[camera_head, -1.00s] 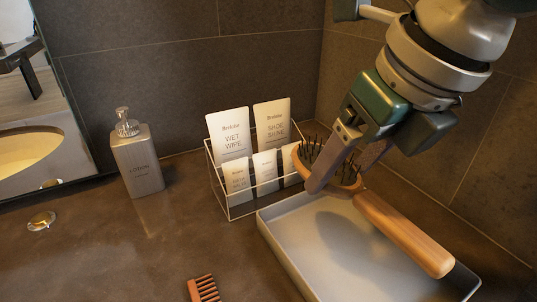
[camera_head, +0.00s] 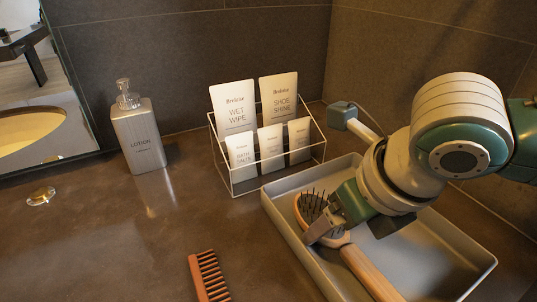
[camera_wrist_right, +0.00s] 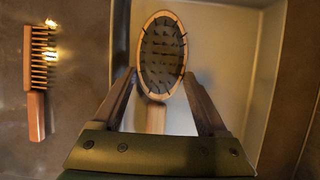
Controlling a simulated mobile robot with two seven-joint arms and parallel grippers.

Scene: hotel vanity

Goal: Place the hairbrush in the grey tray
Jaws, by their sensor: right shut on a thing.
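The wooden hairbrush (camera_head: 368,272), with dark bristles on an oval head, is inside the walls of the grey tray (camera_head: 455,252) near its left side, bristles up and handle toward the front. My right gripper (camera_head: 326,232) reaches down over the tray and is shut on the hairbrush near where head and handle join. In the right wrist view the brush head (camera_wrist_right: 162,55) shows beyond the gripper (camera_wrist_right: 158,78), with fingers on either side. I cannot tell whether the brush touches the tray floor. My left gripper is not in view.
A wire rack (camera_head: 270,160) of cards stands behind the tray, close to its back left corner. A lotion bottle (camera_head: 139,135) stands at the back left. A wooden comb (camera_head: 208,278) lies left of the tray. The tray's right part looks empty.

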